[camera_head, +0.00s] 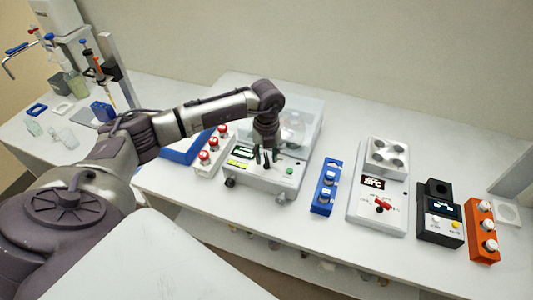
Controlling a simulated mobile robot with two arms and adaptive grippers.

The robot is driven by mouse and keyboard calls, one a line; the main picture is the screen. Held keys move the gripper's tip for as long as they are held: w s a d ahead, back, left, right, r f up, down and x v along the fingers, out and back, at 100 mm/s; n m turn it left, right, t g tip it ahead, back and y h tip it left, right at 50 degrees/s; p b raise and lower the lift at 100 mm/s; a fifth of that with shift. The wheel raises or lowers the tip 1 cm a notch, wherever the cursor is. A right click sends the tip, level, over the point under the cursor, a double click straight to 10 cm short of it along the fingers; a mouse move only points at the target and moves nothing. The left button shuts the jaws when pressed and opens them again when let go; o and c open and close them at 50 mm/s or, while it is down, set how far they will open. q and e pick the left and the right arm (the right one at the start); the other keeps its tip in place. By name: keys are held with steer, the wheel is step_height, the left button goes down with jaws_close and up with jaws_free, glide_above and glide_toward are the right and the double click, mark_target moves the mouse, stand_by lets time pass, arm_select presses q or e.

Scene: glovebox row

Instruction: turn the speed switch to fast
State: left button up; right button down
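A white bench machine (262,184) with a clear lid (300,118) stands mid-table. Its front panel carries small displays, a yellow-green label (239,163) and a green button (290,171). My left gripper (266,160) points down right over the middle of this panel. Its dark fingers are too small to tell whether they are open or shut, or whether they touch anything. I cannot make out the speed switch or its setting; the gripper covers part of the panel. My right gripper is not in view.
A rack with red-capped vials (208,158) stands close left of the machine, and a blue rack (325,188) to its right. Farther right are a white device with a red knob (383,204), a black device (440,222) and an orange rack (481,228). Pipettes and glassware stand far left.

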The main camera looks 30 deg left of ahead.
arm_select(q)
jaws_close()
steer(key=m+b, duration=0.2)
steer(key=b, duration=0.1)
steer(key=shift+f+m, duration=0.1)
steer(key=shift+m, duration=0.3)
steer(key=shift+m+b, duration=1.15)
steer(key=shift+m, duration=0.35)
steer(key=shift+r, duration=0.2)
jaws_free()
